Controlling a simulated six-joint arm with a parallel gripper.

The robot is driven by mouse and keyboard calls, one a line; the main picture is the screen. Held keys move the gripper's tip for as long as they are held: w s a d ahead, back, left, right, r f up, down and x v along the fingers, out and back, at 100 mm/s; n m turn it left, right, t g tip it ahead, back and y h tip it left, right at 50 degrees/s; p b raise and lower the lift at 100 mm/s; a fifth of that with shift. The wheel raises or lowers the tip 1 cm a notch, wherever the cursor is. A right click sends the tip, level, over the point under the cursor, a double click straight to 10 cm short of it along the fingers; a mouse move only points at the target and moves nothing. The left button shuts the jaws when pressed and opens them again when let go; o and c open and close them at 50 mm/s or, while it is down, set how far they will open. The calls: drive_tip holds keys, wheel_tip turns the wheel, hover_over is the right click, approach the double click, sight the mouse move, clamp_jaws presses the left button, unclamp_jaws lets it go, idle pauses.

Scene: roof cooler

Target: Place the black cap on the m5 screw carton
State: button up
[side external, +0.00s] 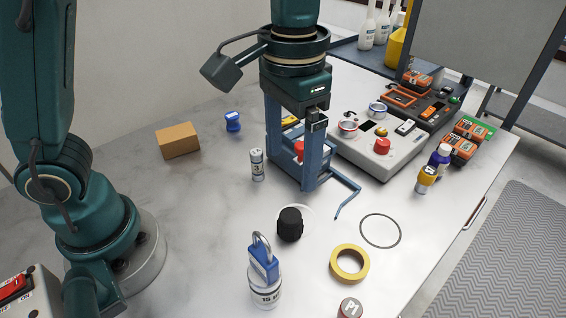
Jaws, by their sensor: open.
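The black cap (290,224) is a dark ribbed cylinder standing on the pale table, in front of a white round disc that it partly hides. A small plain brown carton (178,140) lies at the back left of the table; I cannot read any m5 screw label on it. My gripper (294,174) points down, open, behind the cap in the picture and apart from it. Nothing is visibly held between its blue fingers, though red and yellow things show through the gap.
A blue padlock (263,262) stands on a white weight at the front. A small grey-white cylinder (257,164) and a blue item (233,122) stand left of my gripper. A grey control box (378,150) is right. A yellow tape ring (349,263) and thin black ring (380,231) lie front right.

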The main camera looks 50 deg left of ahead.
sight(289, 215)
wheel_tip(289, 215, down, 13)
drive_tip(key=shift+f, duration=0.1)
idle(0.3)
clamp_jaws()
